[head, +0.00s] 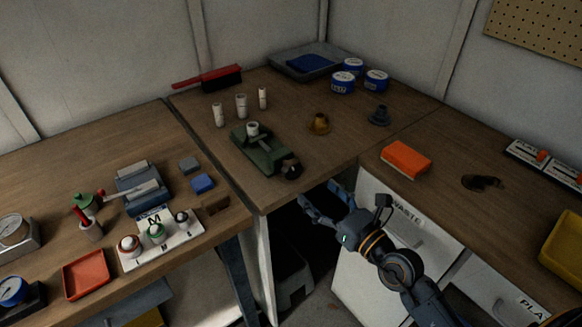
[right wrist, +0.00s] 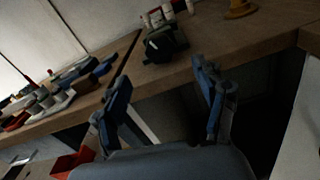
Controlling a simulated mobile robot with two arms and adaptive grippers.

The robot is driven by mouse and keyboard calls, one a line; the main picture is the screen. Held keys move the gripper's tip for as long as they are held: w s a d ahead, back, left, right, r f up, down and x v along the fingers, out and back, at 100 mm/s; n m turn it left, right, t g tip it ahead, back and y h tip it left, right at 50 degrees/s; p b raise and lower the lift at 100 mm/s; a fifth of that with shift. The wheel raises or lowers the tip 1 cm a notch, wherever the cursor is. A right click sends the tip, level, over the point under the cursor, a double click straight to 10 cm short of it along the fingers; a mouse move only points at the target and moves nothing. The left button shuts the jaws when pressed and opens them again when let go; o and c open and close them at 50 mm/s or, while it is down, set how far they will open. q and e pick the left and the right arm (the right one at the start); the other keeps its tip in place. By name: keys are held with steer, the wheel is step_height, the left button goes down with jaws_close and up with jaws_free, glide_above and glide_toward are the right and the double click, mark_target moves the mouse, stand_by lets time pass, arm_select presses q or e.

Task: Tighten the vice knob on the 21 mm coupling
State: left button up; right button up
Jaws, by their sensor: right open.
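The green vice (head: 258,150) sits on the corner table with a white coupling (head: 252,129) upright in its jaws. Its dark round knob (head: 291,171) faces the table's front edge. In the right wrist view the vice (right wrist: 163,42) is at the top, beyond the fingers, with its knob (right wrist: 152,47) toward me. My right gripper (head: 322,199) is open and empty, in front of the table edge, apart from the knob. In the right wrist view its two blue fingers (right wrist: 158,98) are spread with nothing between them. My left gripper is not in view.
Several white cylinders (head: 241,105) stand behind the vice. A brass part (head: 318,123) and a dark part (head: 379,116) stand to its right. An orange sponge-like block (head: 406,159) lies on the right counter. The left bench holds a white tray (head: 162,240) and tools.

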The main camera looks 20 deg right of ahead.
mark_target(295, 171)
steer(key=p+x, duration=0.1)
steer(key=x, duration=0.8)
steer(key=shift+w+a, duration=0.1)
steer(key=shift+w, duration=0.1)
steer(key=shift+w+a, duration=0.2)
steer(key=shift+w, duration=0.35)
steer(key=c, duration=1.2)
steer(key=shift+o, duration=0.2)
steer(key=shift+r+m+p, duration=0.1)
steer(key=shift+m+p, duration=0.7)
steer(key=shift+m, duration=0.5)
